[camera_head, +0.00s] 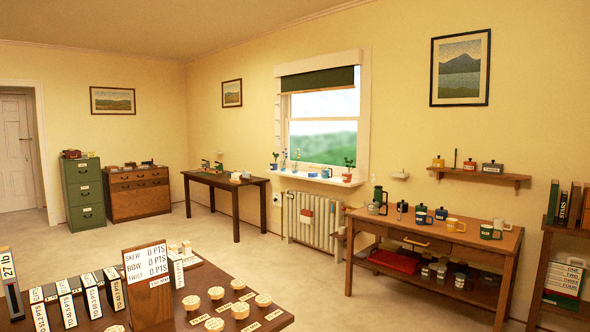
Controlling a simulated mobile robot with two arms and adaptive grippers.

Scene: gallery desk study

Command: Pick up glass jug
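I cannot pick out a glass jug with certainty. A small greyish, shiny vessel (373,208) stands at the left end of the wooden side table (480,244), beside a tall dark green pot (379,194). It is too small to tell whether it is glass. Slim bluish bottles or stems (284,160) stand on the windowsill (318,178). Neither of my grippers shows in the head view.
A dark desk (215,278) with signs, labelled blocks and round pale pieces fills the near left. Mugs and canisters stand on the side table. A radiator (311,218) is under the window. Bare floor (322,295) lies between desk and side table.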

